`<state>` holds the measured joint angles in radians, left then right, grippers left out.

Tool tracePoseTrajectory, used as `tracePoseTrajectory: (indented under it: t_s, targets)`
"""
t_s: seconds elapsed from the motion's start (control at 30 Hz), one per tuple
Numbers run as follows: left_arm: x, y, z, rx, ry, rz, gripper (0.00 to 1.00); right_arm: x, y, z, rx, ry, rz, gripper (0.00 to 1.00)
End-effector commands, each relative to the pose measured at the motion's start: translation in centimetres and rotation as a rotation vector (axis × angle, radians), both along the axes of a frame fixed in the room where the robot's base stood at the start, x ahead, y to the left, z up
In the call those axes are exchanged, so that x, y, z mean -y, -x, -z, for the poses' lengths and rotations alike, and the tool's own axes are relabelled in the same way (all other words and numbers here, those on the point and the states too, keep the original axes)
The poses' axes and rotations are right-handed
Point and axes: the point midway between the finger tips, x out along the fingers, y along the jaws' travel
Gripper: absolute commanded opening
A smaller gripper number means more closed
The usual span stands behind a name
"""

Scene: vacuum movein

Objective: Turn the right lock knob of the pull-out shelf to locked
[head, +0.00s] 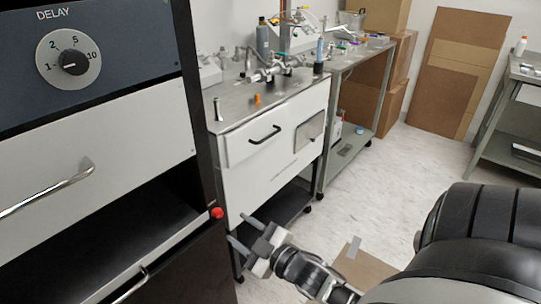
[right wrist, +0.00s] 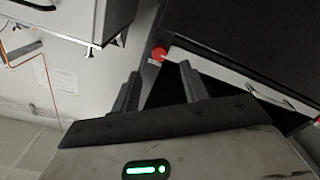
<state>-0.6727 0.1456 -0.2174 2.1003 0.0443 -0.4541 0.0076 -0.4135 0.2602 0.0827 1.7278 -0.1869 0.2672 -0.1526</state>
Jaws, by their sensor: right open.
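The right lock knob (head: 217,213) is a small red knob at the right end of the pull-out shelf (head: 165,247), which has a pale front edge and a bar handle. My right gripper (head: 241,231) is open and empty, just right of and below the knob in the head view. In the right wrist view the red knob (right wrist: 158,52) appears beyond the two fingertips (right wrist: 160,70), between their lines; no contact shows. Which way the knob is turned is too small to tell. My left gripper is not in view.
Above the shelf are a pale drawer (head: 120,150) with a bar handle and a dark panel with a DELAY dial (head: 69,57). A white-fronted bench (head: 275,150) stands close behind the gripper. A cardboard piece (head: 365,270) lies on the floor.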

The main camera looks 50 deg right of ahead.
Motion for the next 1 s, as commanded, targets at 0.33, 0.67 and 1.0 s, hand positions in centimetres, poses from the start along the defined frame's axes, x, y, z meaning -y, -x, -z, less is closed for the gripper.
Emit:
tracePoseTrajectory:
  t_s: [0.33,0.67,1.0]
  targets:
    - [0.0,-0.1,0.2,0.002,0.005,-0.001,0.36,0.6,7.7,0.1,-0.004,0.0,0.003,0.45]
    - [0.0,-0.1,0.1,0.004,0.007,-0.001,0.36,0.8,9.7,0.0,0.001,0.001,0.001,0.45]
    - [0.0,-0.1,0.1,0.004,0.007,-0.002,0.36,0.8,9.7,0.0,0.0,0.0,0.001,0.45]
